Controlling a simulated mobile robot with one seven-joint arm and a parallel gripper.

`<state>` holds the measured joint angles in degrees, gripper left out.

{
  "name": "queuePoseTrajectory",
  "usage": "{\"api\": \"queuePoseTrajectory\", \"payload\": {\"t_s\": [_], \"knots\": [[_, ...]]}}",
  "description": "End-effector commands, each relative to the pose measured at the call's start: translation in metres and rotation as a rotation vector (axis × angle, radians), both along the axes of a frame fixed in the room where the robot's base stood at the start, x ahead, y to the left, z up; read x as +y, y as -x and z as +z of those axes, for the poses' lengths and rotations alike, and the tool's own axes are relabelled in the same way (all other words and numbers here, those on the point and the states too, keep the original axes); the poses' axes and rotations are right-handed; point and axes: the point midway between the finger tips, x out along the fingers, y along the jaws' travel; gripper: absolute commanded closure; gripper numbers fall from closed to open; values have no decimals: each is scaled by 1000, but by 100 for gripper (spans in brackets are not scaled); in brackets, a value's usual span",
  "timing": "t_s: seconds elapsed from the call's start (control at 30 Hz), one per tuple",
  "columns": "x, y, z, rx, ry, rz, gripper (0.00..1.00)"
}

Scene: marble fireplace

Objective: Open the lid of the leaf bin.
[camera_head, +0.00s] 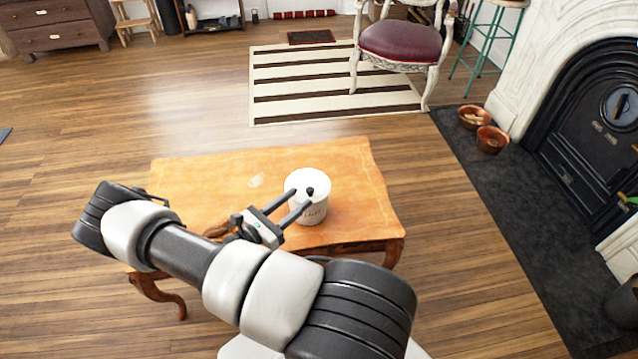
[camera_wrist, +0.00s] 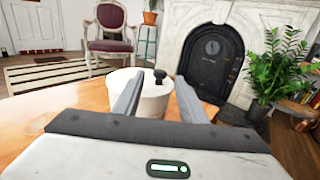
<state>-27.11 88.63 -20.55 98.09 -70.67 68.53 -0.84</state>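The leaf bin (camera_head: 316,213) is a white round canister with dark lettering, upright on the wooden table. Its white lid (camera_head: 300,178) is on top and looks closed, with a small black knob (camera_head: 310,191). The knob also shows in the wrist view (camera_wrist: 160,75), between my fingers. My gripper (camera_head: 301,200) is open and empty, with its two fingers apart and pointing at the bin. In the head view the fingertips overlap the near side of the lid, close to the knob. I cannot tell whether they touch it. Part of the bin's near side is hidden by the fingers.
A chair (camera_head: 400,42) stands on a striped rug behind. A black fireplace (camera_head: 590,125) and clay pots (camera_head: 491,138) are at the right.

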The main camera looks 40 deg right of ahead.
Motion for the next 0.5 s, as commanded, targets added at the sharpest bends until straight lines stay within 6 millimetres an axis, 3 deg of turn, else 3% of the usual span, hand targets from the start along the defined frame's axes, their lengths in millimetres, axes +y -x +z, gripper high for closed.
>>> {"api": "queuePoseTrajectory", "payload": {"t_s": [0.3,0.5], "knots": [[-67,-6,-1,0,0,-5,62],[-91,-9,-1,-1,-1,-2,62]]}}
